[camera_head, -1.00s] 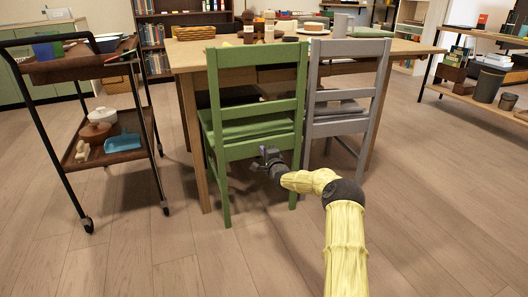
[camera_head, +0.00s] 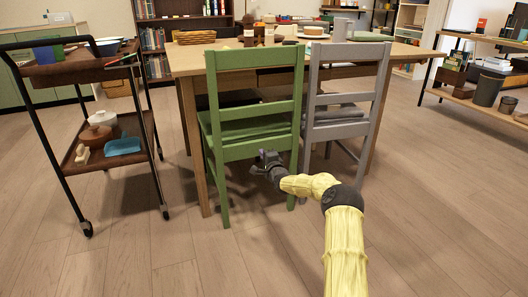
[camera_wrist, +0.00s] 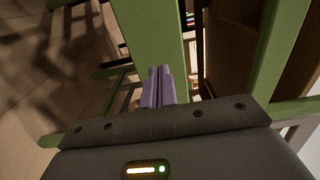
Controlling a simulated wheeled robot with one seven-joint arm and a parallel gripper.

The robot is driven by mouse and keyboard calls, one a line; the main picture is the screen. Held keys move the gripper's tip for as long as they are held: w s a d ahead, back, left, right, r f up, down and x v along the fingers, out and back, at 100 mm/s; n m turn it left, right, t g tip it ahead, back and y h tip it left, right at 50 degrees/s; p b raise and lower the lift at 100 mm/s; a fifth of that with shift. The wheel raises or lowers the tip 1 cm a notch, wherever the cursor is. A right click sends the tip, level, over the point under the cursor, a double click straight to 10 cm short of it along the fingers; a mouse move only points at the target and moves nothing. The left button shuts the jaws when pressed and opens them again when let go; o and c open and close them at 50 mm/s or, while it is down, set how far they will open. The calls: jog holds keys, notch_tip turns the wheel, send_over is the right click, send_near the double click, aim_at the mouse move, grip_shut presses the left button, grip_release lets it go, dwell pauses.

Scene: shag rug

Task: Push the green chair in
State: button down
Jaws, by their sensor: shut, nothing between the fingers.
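The green chair (camera_head: 254,84) stands upright at the near side of the wooden table (camera_head: 190,59), its back toward me. Its seat is partly at the table's near edge. My gripper (camera_head: 262,165) is at the chair's lower back, just under the seat's rear rail, near the right rear leg. In the wrist view my gripper (camera_wrist: 158,88) has its purple fingers together with nothing between them, close to a broad green chair part (camera_wrist: 152,35). I cannot tell whether the fingertips touch it.
A grey chair (camera_head: 345,85) stands close beside the green chair on the right. A black-framed cart (camera_head: 72,151) with dishes stands to the left. Shelves (camera_head: 490,75) are at the far right. The wooden floor in front is clear.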

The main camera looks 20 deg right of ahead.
jog(key=s+p, duration=0.4)
jog(key=s, duration=0.6)
jog(key=shift+d+p, duration=0.25)
jog(key=shift+p, duration=0.05)
jog(key=s+a+r+n+g+y+p, duration=0.2)
jog(key=s+a+r+n+g+p, duration=0.65)
jog(key=a, duration=0.55)
jog(key=s+a+r+n+g+h+p, duration=0.1)
jog(key=s+r+n+g+p, duration=0.15)
jog(key=s+r+p, duration=0.65)
jog(key=s+a+r+n+g+h+p, duration=0.15)
jog(key=s+r+n, duration=0.25)
jog(key=s, duration=1)
jog(key=s+a+r+n+g+p, duration=0.1)
jog(key=s+r+n+g+p, duration=0.25)
jog(key=s+r, duration=0.6)
notch_tip(320, 180, up, 34)
jog(key=s+p, duration=0.1)
jog(key=p, duration=3.6)
jog(key=shift+s+m+t, duration=0.3)
jog(key=shift+m, duration=0.15)
